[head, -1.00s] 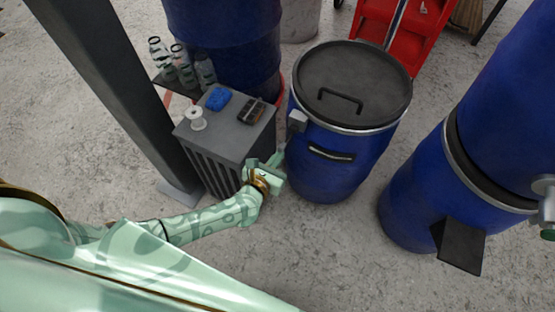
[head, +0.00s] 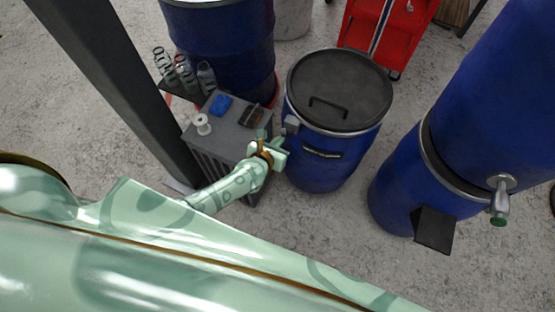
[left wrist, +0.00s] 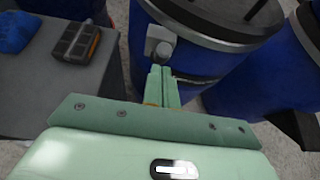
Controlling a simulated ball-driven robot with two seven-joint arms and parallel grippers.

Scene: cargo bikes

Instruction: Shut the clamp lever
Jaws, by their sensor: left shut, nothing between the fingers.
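The blue drum (head: 318,165) has a black lid (head: 340,88) with a dark handle and a metal clamp ring round its rim. A small grey block (head: 291,125) sticks out at the ring's left side and appears to be the clamp lever. In the left wrist view this grey piece (left wrist: 160,41) has a rounded end, just beyond the fingertips. My left gripper (head: 279,153) is shut and empty, at the drum's left side just below the block. Whether the fingertips touch the block I cannot tell. My right gripper is not in view.
A grey cabinet (head: 228,133) left of the drum carries a blue sponge (head: 220,105), a white spool (head: 202,125) and a dark case (head: 252,115). A dark post (head: 120,90) stands left. Stacked blue barrels (head: 405,190) with a tap (head: 500,197) stand right. A red cart (head: 385,35) is behind.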

